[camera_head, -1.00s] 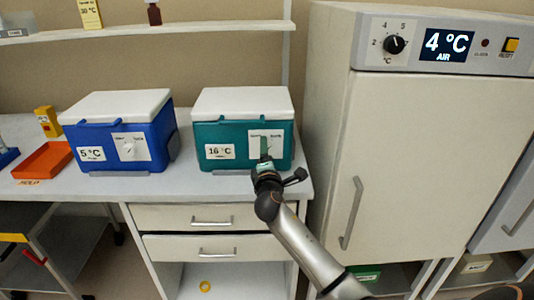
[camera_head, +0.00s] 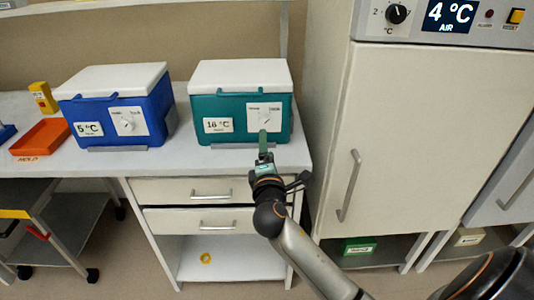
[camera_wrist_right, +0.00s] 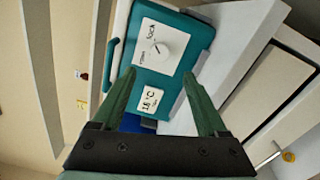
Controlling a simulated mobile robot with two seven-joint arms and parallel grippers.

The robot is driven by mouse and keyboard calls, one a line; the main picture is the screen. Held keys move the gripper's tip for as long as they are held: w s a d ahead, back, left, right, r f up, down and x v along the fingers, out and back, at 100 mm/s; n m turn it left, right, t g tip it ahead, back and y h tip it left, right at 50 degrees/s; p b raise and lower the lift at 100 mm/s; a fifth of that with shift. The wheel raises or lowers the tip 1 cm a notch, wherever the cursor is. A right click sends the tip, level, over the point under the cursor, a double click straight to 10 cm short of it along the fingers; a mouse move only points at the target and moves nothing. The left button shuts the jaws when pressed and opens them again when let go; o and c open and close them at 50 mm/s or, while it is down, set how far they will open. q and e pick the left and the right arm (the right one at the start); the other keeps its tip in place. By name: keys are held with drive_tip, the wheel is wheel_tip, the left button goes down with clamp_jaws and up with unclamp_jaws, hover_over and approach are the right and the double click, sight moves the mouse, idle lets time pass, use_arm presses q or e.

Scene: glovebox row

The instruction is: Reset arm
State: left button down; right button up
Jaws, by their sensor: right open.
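My right gripper (camera_head: 264,143) is in front of the teal cool box (camera_head: 208,107), just below its dial plate. In the right wrist view the two green fingers (camera_wrist_right: 158,80) are spread apart with nothing between them. The box's white dial (camera_wrist_right: 172,46) shows beyond the fingertips and is uncovered in the head view (camera_head: 266,117). The fingers look apart from the box, though the gap is hard to judge. The temperature label (camera_wrist_right: 151,101) appears to read 18 °C. My left gripper is not in view.
A blue cool box (camera_head: 80,115) and an orange tray (camera_head: 42,137) stand to the left on the bench (camera_head: 190,160). A tall cabinet (camera_head: 410,130) showing 4 °C stands close on the right. Drawers (camera_head: 200,190) and a shelf lie below the bench edge.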

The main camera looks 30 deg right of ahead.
drive_tip(key=shift+v, duration=0.95)
drive_tip(key=s+a+f+m+g+y+p, duration=0.2)
drive_tip(key=s+a+f+y, duration=0.2)
drive_tip(key=f, duration=0.4)
drive_tip(key=s+a+f+m+g+y+p, duration=0.15)
drive_tip(key=s+a+f+y, duration=0.25)
drive_tip(key=f, duration=0.5)
drive_tip(key=s+a+f+m+g+y+p, duration=0.1)
drive_tip(key=s+a+f+m+y, duration=0.1)
drive_tip(key=s, duration=0.5)
drive_tip(key=s+a+f+m+g+y+p, duration=0.1)
drive_tip(key=s+a+f+m+y+p, duration=0.1)
drive_tip(key=s+a+f+m, duration=0.3)
drive_tip(key=s+m, duration=0.2)
drive_tip(key=s, duration=0.1)
drive_tip(key=shift+s+f, duration=0.2)
drive_tip(key=shift+f, duration=0.15)
drive_tip(key=shift+a, duration=0.1)
